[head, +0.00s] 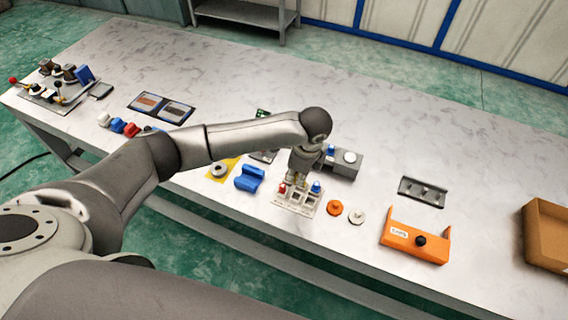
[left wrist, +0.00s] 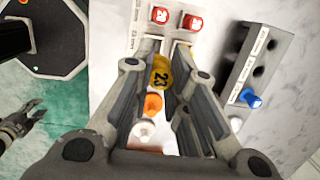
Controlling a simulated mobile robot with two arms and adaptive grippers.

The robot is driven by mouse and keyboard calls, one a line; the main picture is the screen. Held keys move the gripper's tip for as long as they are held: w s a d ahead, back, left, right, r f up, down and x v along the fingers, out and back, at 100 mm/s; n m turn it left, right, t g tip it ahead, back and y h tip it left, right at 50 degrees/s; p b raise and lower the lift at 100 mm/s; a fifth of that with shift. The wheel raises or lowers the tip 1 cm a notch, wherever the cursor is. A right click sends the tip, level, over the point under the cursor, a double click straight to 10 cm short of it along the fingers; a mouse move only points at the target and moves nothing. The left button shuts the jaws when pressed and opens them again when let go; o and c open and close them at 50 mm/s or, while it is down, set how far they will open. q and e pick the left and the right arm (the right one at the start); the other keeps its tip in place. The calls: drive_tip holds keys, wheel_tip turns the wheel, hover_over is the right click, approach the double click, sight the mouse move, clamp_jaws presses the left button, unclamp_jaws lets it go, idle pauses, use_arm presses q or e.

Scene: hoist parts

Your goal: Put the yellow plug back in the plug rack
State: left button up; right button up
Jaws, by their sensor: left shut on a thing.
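My left gripper (head: 298,182) points down over a white socket panel (head: 300,207). In the left wrist view its fingers (left wrist: 168,80) are shut on the yellow plug (left wrist: 161,73), marked 23. The plug is hidden in the head view; I cannot tell whether it touches the panel. A grey block with a row of holes and a label strip, apparently the plug rack (head: 347,163), stands just beyond the panel. It also shows in the left wrist view (left wrist: 265,50), with a blue plug (left wrist: 250,98). My right gripper (left wrist: 22,122) shows small at the left edge there.
An orange holder (head: 414,243) and a grey slotted block (head: 422,191) stand further right.

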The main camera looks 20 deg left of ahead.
use_arm(q)
drive_tip(key=shift+w+f+b, duration=0.1)
drive_tip(key=shift+f+b, duration=1.2)
drive_tip(key=shift+b, duration=0.05)
wheel_tip(320, 180, down, 3)
drive_tip(key=b, duration=0.3)
drive_tip(key=shift+r, duration=0.15)
drive_tip(key=shift+f+b, duration=0.3)
drive_tip(key=shift+f, duration=0.6)
drive_tip(key=shift+p, duration=0.9)
clamp_jaws()
drive_tip(key=shift+d+f, duration=0.1)
drive_tip(key=shift+f, duration=0.2)
unclamp_jaws()
drive_tip(key=shift+f, duration=0.75)
